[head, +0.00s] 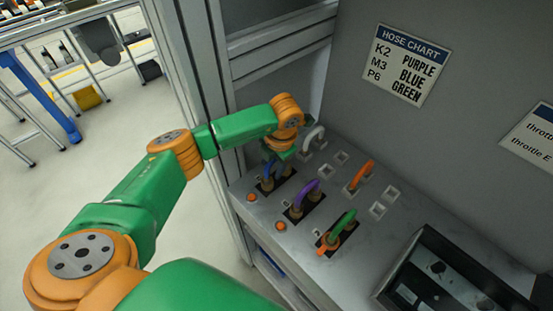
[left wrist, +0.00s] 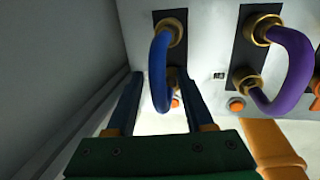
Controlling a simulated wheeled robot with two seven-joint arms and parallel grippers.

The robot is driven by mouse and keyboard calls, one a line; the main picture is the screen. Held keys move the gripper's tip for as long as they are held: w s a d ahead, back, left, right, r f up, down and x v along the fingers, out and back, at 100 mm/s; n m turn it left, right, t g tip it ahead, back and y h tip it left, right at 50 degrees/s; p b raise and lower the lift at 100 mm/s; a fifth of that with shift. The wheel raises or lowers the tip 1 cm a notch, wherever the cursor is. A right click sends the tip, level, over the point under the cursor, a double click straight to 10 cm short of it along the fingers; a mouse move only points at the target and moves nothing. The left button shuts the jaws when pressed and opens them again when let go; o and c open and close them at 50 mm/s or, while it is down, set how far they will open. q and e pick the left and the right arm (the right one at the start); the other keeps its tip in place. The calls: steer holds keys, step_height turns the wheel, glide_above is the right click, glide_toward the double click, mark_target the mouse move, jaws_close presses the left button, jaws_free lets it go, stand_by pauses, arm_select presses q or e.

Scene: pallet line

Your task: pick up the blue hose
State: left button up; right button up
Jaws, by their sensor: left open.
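The blue hose (head: 268,170) is a short loop on a black plate at the left end of the grey bench. In the left wrist view, the blue hose (left wrist: 158,62) arches from a brass fitting at the top, and its lower end is partly hidden. My left gripper (head: 279,157) is above it at the end of the green and orange arm. In the left wrist view, the open fingers of my left gripper (left wrist: 160,88) stand on either side of the hose. I cannot tell if they touch it. My right gripper is not in view.
A purple hose (head: 306,192) stands beside the blue one, with a green hose (head: 343,224) farther right. Behind are a white hose (head: 313,139) and an orange hose (head: 362,174). A hose chart (head: 411,65) hangs on the wall. A dark tray (head: 428,280) lies right.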

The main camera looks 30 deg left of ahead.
arm_select(q)
steer(key=shift+w+f, duration=0.25)
steer(key=shift+f, duration=0.05)
steer(key=shift+s+r, duration=0.1)
steer(key=shift+s, duration=0.05)
jaws_close()
